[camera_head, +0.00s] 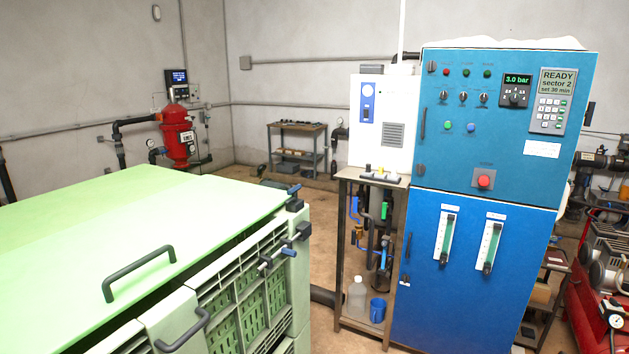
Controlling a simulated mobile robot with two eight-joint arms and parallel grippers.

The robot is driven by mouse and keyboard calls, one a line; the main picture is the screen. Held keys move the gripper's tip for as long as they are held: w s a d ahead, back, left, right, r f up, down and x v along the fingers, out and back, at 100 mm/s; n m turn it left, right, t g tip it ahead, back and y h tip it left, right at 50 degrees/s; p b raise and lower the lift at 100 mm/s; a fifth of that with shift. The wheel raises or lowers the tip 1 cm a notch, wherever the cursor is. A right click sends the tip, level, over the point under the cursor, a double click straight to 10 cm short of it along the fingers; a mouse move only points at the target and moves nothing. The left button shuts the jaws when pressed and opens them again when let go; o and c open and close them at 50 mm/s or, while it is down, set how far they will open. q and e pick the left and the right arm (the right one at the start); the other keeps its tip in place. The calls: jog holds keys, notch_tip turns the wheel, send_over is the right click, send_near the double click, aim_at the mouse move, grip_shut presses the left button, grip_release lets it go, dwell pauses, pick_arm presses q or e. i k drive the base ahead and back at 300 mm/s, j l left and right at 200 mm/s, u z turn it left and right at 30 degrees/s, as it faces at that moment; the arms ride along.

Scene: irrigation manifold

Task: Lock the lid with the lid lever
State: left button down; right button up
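A large light green box fills the lower left of the head view. Its lid (110,235) lies over the top and carries a dark bar handle (140,272). The lid's near edge lies above the slatted side wall (250,308); I cannot tell whether it is fully seated. A small dark lever with a blue tip (289,252) sticks out from the wall's upper part near the right corner. Another blue-tipped piece (294,189) is at the far corner of the lid. I cannot tell which is the lid lever or whether it is locked. Neither gripper is in view.
A second dark handle (184,332) sits on the box's near wall. A blue control cabinet (475,250) stands right of the box, beside a narrow stand (345,250) with a bottle and blue cup. Some bare floor (322,225) lies between box and stand.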

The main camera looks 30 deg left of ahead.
aim_at(293, 191)
jog(key=i, duration=1.7)
jog(key=i+z, duration=0.15)
jog(key=i, duration=0.3)
jog(key=i+j+z, duration=0.15)
jog(key=i, duration=0.25)
jog(key=i+j+z, duration=0.15)
jog(key=i, duration=0.3)
jog(key=z, duration=5.5)
